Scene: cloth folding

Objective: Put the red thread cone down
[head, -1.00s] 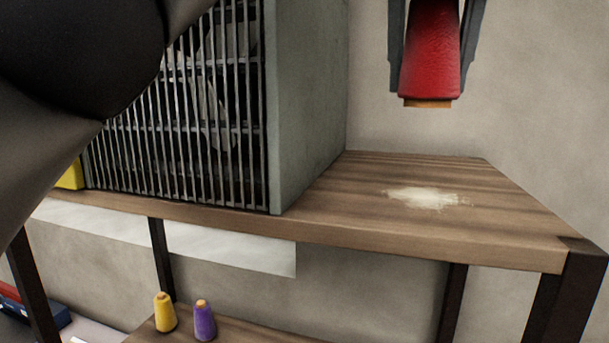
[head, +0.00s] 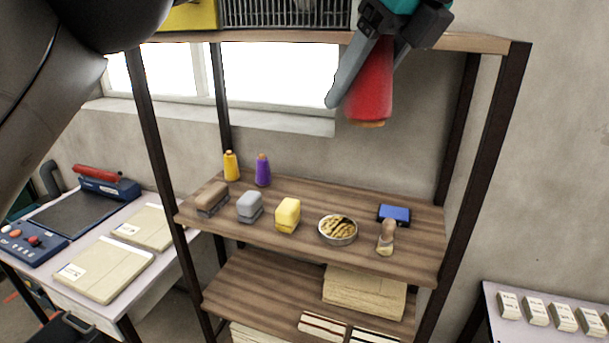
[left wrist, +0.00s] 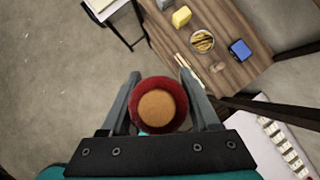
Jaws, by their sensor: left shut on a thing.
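The red thread cone (head: 371,88) is held upright in the air by my left gripper (head: 352,85), in front of the shelf rack's upper part in the head view. In the left wrist view the red cone (left wrist: 160,105) sits between the two fingers of the left gripper (left wrist: 160,95), and its tan end shows. The gripper is shut on it. The cone touches no shelf that I can see. A yellow thread cone (head: 231,166) and a purple thread cone (head: 263,171) stand at the back left of the middle shelf (head: 310,198). My right gripper does not show.
The middle shelf also holds sponge-like blocks (head: 288,214), a round tin (head: 338,229), a blue box (head: 394,214) and a small brush-like thing (head: 386,238). Dark posts (head: 488,130) frame the rack. A table (head: 130,285) stands left.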

